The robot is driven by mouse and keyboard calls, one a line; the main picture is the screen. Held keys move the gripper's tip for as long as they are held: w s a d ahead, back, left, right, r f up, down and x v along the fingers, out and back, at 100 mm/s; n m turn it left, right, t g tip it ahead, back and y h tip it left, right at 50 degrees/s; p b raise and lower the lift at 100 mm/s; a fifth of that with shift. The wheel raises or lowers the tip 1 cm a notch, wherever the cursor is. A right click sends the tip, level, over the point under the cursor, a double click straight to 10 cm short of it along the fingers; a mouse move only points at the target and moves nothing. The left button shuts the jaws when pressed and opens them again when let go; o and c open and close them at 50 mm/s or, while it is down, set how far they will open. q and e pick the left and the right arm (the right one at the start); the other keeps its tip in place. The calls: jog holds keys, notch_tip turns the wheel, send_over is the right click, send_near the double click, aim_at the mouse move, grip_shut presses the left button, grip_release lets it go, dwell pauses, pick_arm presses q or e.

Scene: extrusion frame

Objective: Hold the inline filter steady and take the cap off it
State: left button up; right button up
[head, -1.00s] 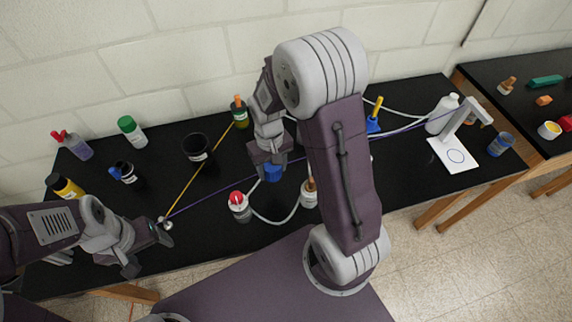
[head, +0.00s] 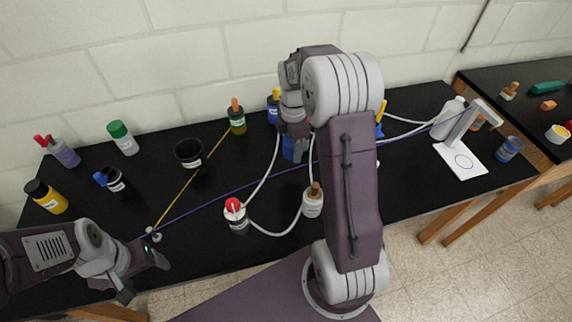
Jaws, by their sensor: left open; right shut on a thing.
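My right gripper (head: 294,133) is shut on a blue thing (head: 293,149) and holds it toward the back middle of the black bench. Only part of the blue thing shows below the fingers, so I cannot tell whether it is the inline filter or its cap. White tubing (head: 264,177) runs up close to it from the front; whether it joins it is unclear. My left gripper (head: 144,274) is open and empty at the bench's front left edge, apart from the blue thing. No other part is clearly recognisable as the filter.
A red-topped bottle (head: 238,223) and a cork-topped bottle (head: 313,204) stand in front of my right gripper. A yellow cord (head: 190,179) and a purple cord (head: 225,194) cross the bench. A black cup (head: 189,154) and several bottles stand left. A white stand (head: 463,168) is right.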

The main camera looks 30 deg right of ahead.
jog(key=s+d+r+m, duration=0.1)
jog(key=d, duration=1)
send_over(288, 171)
notch_tip(288, 171, down, 7)
jog(key=shift+f, duration=2)
jog(key=o, duration=1.6)
jog(key=shift+f, duration=0.15)
jog(key=shift+c, duration=0.2)
